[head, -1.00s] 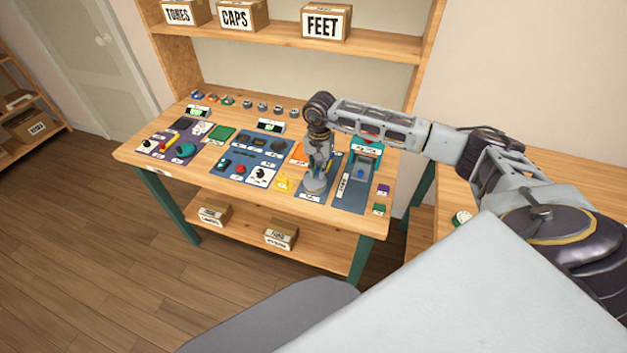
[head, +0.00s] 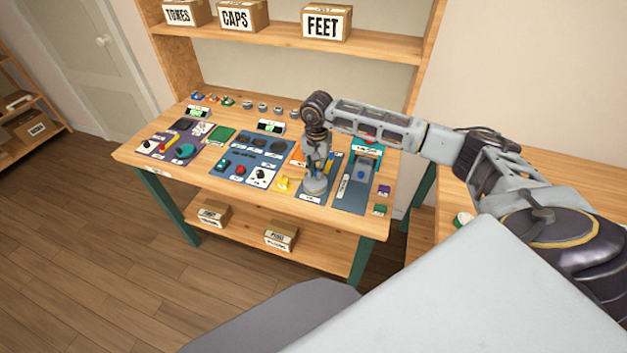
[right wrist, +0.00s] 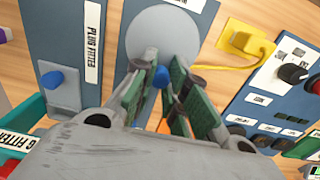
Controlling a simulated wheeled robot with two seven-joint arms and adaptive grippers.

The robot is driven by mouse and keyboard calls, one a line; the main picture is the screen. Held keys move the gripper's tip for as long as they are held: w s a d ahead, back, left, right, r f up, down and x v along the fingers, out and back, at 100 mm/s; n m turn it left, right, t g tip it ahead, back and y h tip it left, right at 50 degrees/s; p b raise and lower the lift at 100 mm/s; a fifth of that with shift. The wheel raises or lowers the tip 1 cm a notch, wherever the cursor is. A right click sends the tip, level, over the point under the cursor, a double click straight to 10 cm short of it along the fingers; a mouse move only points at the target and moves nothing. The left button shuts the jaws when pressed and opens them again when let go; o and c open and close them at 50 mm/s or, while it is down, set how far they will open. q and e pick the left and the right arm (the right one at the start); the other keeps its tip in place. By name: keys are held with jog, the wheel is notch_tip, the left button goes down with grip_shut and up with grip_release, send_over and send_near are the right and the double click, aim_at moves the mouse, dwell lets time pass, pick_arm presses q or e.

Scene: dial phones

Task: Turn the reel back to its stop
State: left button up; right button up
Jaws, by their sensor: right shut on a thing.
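The reel (right wrist: 148,38) is a round grey disc on a blue panel, with a small blue crank knob (right wrist: 161,77) at its edge in the right wrist view. My right gripper (right wrist: 160,85) has its green-padded fingers on both sides of this knob and is shut on it. In the head view the reel (head: 314,188) shows as a small grey disc below my right gripper (head: 316,174), which points down onto the panel. The gripper hides part of the panel behind it. My left gripper is in neither view.
A plug fitter panel (right wrist: 62,88) with a blue knob stands beside the reel panel. Boxes stand on the shelf above the bench (head: 140,158).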

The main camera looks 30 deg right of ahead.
aim_at(311, 185)
jog(key=shift+w+a+b, duration=0.3)
jog(key=shift+a+b, duration=0.3)
jog(key=shift+a, duration=0.35)
dwell(0.6)
jog(key=shift+s+a, duration=0.15)
jog(key=shift+a, duration=0.35)
dwell(0.7)
jog(key=shift+s+a+f+b, duration=0.1)
jog(key=shift+s+a+b, duration=0.25)
jog(key=shift+a+b, duration=0.05)
dwell(0.4)
jog(key=shift+s+a, duration=0.25)
jog(key=shift+s, duration=0.35)
dwell(0.9)
jog(key=shift+s+b, duration=0.45)
jog(key=shift+s, duration=0.2)
dwell(0.5)
jog(key=shift+s+d, duration=0.1)
jog(key=shift+s, duration=0.05)
dwell(0.3)
jog(key=shift+s, duration=0.15)
dwell(0.4)
